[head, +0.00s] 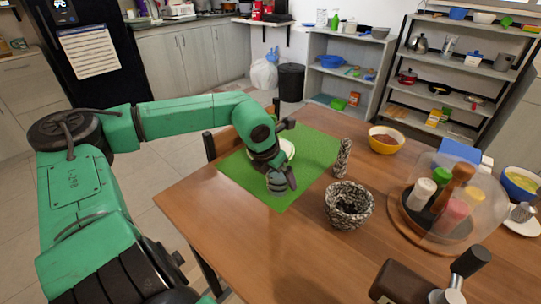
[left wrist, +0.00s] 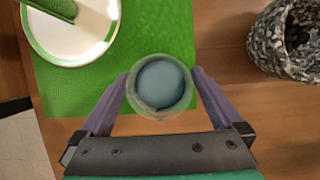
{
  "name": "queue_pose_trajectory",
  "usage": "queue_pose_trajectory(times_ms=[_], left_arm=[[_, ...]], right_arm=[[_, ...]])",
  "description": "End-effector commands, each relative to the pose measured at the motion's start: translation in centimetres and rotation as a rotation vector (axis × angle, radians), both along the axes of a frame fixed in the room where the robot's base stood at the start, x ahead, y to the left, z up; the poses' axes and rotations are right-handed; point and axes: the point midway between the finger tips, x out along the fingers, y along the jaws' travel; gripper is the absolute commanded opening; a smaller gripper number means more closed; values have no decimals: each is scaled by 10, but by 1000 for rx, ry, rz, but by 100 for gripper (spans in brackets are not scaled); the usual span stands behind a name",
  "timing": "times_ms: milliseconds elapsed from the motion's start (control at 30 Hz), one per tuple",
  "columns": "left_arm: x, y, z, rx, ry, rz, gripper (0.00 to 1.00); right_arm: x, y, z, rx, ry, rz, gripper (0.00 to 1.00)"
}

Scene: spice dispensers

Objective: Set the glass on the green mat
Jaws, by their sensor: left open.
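The green mat (head: 315,150) lies on the wooden table; it also shows in the left wrist view (left wrist: 75,90). The glass (left wrist: 160,87) is round with a blue-grey inside. In the left wrist view it appears over a corner of the mat, and I cannot tell whether its base touches the mat. My left gripper (head: 280,184) is low over the near part of the mat. In the left wrist view its open purple fingers (left wrist: 160,98) stand on both sides of the glass. In the head view the gripper largely hides the glass. My right gripper is not in view.
A speckled bowl (head: 349,206) and a tall speckled shaker (head: 342,158) stand to the right. A spice tray under a clear dome (head: 480,185) is farther right. The table's near left is clear.

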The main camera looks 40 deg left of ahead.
Motion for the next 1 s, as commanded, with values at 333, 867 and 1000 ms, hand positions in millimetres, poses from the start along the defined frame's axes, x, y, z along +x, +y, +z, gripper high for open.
queue_pose_trajectory(times_ms=[333, 867, 1000], left_arm=[[-15, 1, 40, 6, -5, -1, 100], [-35, -1, 85, -1, 0, 0, 100], [-35, -1, 85, -1, 0, 0, 100]], right_arm=[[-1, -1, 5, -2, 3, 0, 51], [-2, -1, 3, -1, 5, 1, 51], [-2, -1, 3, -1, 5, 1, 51]])
